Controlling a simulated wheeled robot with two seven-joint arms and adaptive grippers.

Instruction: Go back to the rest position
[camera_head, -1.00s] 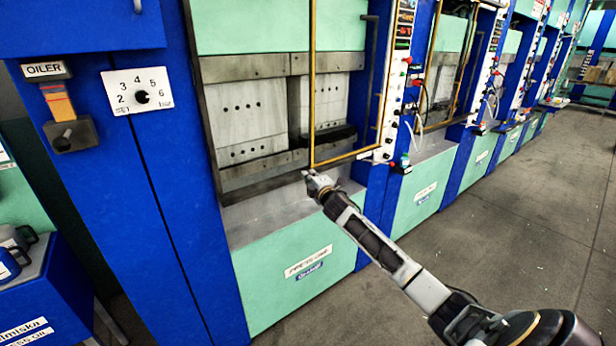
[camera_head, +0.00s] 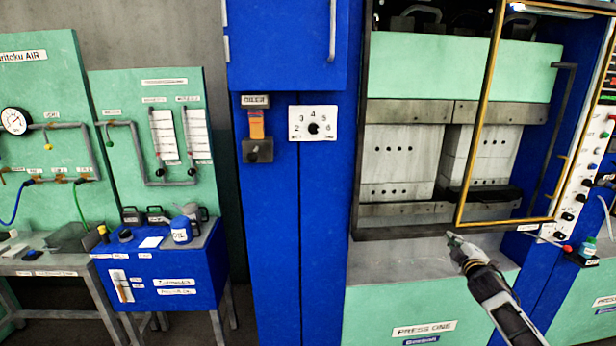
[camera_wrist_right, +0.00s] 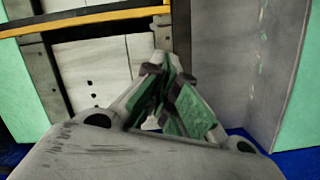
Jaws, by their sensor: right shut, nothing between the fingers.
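My right gripper (camera_head: 457,241) is at the lower right of the head view, at the end of my right arm, which comes in from the bottom right. It is in front of the sill below the opening of press one (camera_head: 430,325). In the right wrist view its fingers (camera_wrist_right: 172,75) are closed together with nothing between them. The pale plates and a yellow frame edge of the press show behind it there. I cannot tell the exact gap between gripper and press. My left gripper is not in view.
The yellow-framed guard (camera_head: 487,100) stands close above my right gripper. A control panel (camera_head: 585,170) is to its right. At left are a blue oil cabinet (camera_head: 190,275) with jugs, a grey table (camera_head: 50,263) and green gauge boards (camera_head: 50,90).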

